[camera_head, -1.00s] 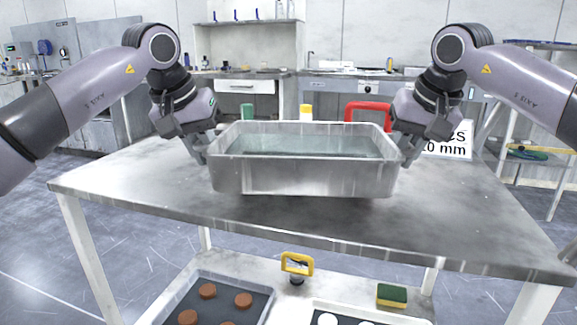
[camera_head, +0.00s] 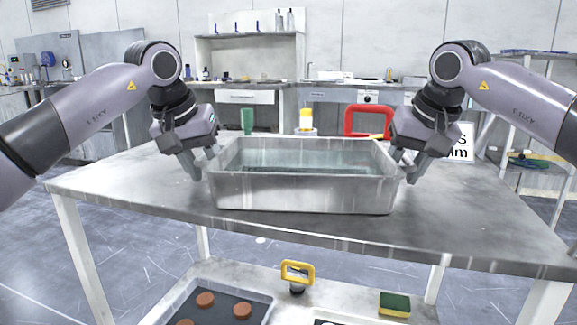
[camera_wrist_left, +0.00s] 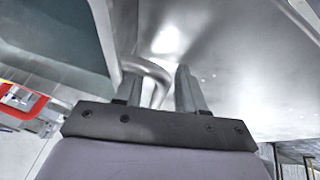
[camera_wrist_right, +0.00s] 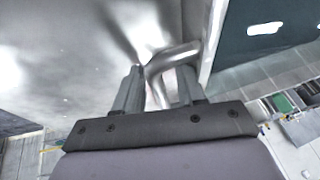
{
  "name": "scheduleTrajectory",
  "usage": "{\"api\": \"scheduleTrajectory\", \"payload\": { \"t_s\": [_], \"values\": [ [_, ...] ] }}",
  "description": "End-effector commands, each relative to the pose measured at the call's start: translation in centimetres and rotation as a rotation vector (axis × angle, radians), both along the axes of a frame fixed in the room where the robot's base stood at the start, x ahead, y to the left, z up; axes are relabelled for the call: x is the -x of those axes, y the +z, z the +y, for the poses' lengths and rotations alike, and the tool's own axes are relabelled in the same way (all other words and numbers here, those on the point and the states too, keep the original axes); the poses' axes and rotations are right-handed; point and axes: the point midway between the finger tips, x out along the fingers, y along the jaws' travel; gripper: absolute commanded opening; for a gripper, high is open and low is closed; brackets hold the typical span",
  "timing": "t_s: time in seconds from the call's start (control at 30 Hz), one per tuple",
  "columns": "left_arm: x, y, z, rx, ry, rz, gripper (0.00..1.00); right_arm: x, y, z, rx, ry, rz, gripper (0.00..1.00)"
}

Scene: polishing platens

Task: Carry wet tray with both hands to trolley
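The wet tray (camera_head: 300,195), a grey metal tub with clear liquid and something dark inside, sits level on the metal-topped table (camera_head: 480,225), near its front edge. My left gripper (camera_head: 199,162) is at its left end, with fingers spread and the tray's left bar handle (camera_wrist_left: 150,70) between them. My right gripper (camera_head: 410,166) is at the right end, fingers spread around the right bar handle (camera_wrist_right: 178,55). Gaps seem to show between fingers and handles. I cannot identify a separate trolley.
Behind the tray stand a green bottle (camera_head: 247,122), a yellow-topped bottle (camera_head: 306,120), a red frame (camera_head: 348,118) and a partly hidden sign (camera_head: 462,143). The lower shelf holds a yellow handle (camera_head: 298,266), a sponge (camera_head: 394,300) and brown discs (camera_head: 205,299). The tabletop's right part is clear.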

Motion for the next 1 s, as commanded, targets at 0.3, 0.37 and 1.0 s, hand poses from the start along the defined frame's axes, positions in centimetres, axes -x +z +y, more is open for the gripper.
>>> {"api": "scheduleTrajectory", "payload": {
  "t_s": [0.3, 0.37, 1.0],
  "values": [
    [0.0, 0.8, -0.3, 0.005, -0.005, -0.005, 0.43, 0.0, 0.8, 0.2, -0.005, 0.003, -0.005, 0.43],
    [0.0, 1.2, -0.3, 0.005, -0.005, -0.005, 0.43, 0.0, 1.2, 0.3, -0.006, 0.004, -0.005, 0.43],
    [0.0, 8.7, -0.3, 0.007, -0.006, -0.006, 0.43, 0.0, 8.7, 0.3, -0.006, 0.005, -0.005, 0.43]
  ]
}}
